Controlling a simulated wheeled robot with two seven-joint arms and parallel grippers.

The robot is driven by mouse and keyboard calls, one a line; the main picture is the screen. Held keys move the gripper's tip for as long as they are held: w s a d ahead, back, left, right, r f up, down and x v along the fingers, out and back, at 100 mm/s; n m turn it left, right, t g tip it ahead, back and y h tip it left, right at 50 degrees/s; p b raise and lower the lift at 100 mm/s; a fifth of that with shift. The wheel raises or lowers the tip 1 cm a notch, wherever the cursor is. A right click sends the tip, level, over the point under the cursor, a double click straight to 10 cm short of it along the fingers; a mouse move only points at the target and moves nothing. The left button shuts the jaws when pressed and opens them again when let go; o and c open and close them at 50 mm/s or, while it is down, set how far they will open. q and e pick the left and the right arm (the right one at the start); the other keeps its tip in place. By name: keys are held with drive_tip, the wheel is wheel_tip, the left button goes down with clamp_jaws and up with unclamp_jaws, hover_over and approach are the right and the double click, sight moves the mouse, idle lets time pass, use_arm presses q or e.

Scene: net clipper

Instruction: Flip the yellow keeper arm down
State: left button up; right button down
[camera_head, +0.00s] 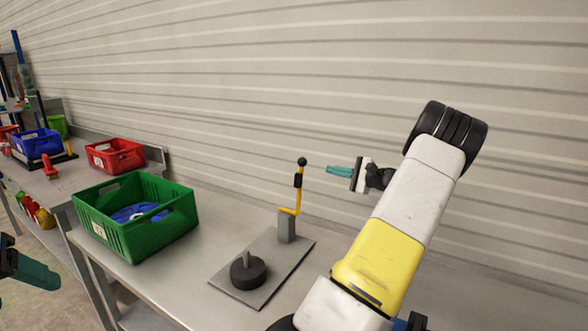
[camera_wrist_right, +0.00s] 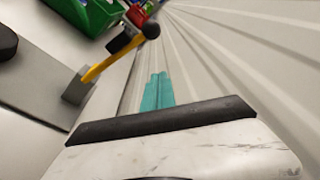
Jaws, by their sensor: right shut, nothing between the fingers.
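The yellow keeper arm (camera_head: 300,197) stands upright on a grey post (camera_head: 286,226) at the back of a grey base plate (camera_head: 262,268). It has a black grip and a black ball at the top. A black round disc (camera_head: 248,272) with a short peg sits at the plate's front. My right gripper (camera_head: 328,169) is shut and empty, to the right of the keeper arm's top and apart from it. In the right wrist view its teal fingers (camera_wrist_right: 158,90) are together, with the keeper arm (camera_wrist_right: 100,68) to their left. My left gripper (camera_head: 38,272) shows only partly at the left edge.
A green crate (camera_head: 150,240) with blue contents stands on the table, left of the plate. A red bin (camera_head: 115,155) and a blue bin (camera_head: 37,143) are on another bench farther left. A ribbed wall rises behind the table.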

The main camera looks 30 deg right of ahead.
drive_tip(key=r+x, duration=0.1)
drive_tip(key=x, duration=0.8)
drive_tip(key=s+a, duration=0.1)
drive_tip(key=s+a+r, duration=0.1)
drive_tip(key=shift+s+a, duration=0.3)
drive_tip(key=shift+s, duration=0.05)
